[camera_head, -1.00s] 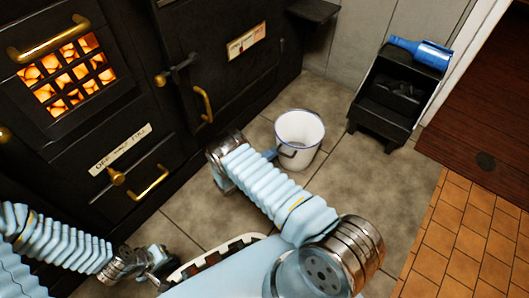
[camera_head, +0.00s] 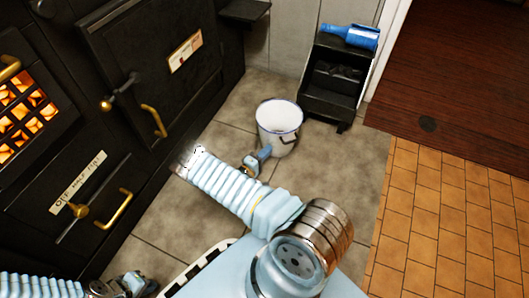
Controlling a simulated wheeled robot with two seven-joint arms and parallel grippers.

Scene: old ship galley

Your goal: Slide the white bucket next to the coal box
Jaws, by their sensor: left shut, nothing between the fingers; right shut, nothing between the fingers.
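The white bucket (camera_head: 270,119) with a blue rim stands upright on the stone floor, just left of and in front of the black coal box (camera_head: 329,100). Little or no gap shows between them; I cannot tell if they touch. My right gripper (camera_head: 264,154) is shut and empty at the bucket's lower left side, touching or nearly touching it. Part of this gripper is hidden by my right arm. My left gripper (camera_head: 140,288) is shut and empty at the bottom left edge, away from both.
The black stove (camera_head: 130,60) with brass handles fills the left. A dark shelf (camera_head: 245,11) juts out above. Stone floor is free in front of the bucket; orange tiles (camera_head: 440,215) lie right.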

